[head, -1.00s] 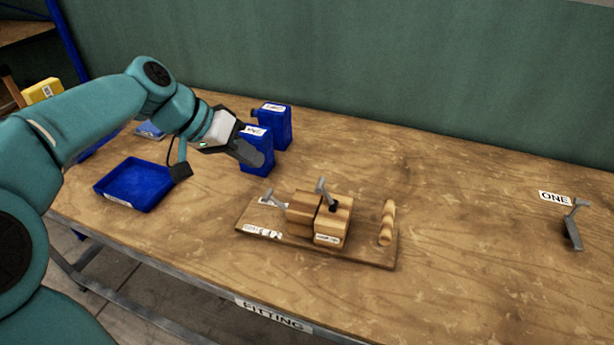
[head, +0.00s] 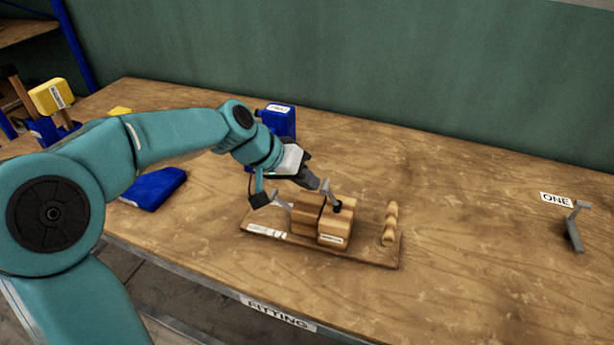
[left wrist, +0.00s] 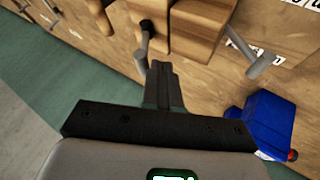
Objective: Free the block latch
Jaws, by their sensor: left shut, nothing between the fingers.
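The wooden block press (head: 322,215) sits on a wooden base board (head: 370,252) on the bench. A grey latch lever (head: 329,191) stands up from the top of the block at a dark pivot. A second grey lever (head: 281,201) sticks out at the block's left, partly behind my arm. My left gripper (head: 312,181) is shut and empty, just behind and left of the upright lever. In the left wrist view the shut fingers (left wrist: 163,80) are close to the lever (left wrist: 143,45) beside the wooden block (left wrist: 195,25). I cannot tell whether they touch. My right gripper is not in view.
A turned wooden peg (head: 390,222) stands at the board's right end. A blue container (head: 277,120) is behind my arm, and a blue tray (head: 153,188) lies left. A grey lever piece (head: 574,228) lies near the "ONE" label (head: 556,198). The bench between them is clear.

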